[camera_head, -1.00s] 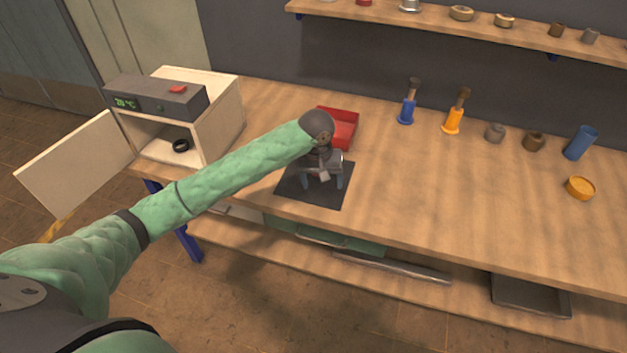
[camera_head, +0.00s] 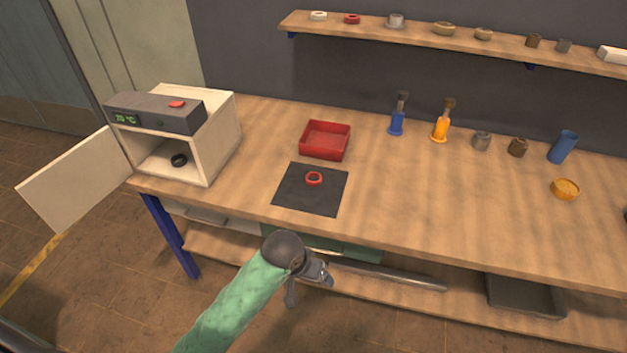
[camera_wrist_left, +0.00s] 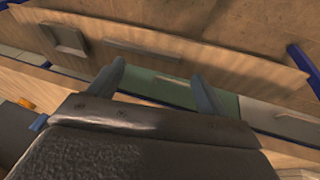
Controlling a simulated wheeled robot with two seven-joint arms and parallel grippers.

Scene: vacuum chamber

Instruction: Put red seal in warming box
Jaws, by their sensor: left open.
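A red ring, the red seal (camera_head: 314,178), lies flat on the black mat (camera_head: 296,201) on the workbench. The warming box (camera_head: 222,133) stands at the bench's left end with its door (camera_head: 72,181) swung wide open. A black ring (camera_head: 179,160) lies inside it. My left gripper (camera_head: 312,290) is in front of the bench's front edge, below and apart from the red seal. In the left wrist view its two fingers (camera_wrist_left: 158,85) are spread with nothing between them. My right gripper is not in view.
A red tray (camera_head: 325,141) stands behind the mat. A shelf (camera_head: 420,35) holds several rings. The bench between mat and box is clear.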

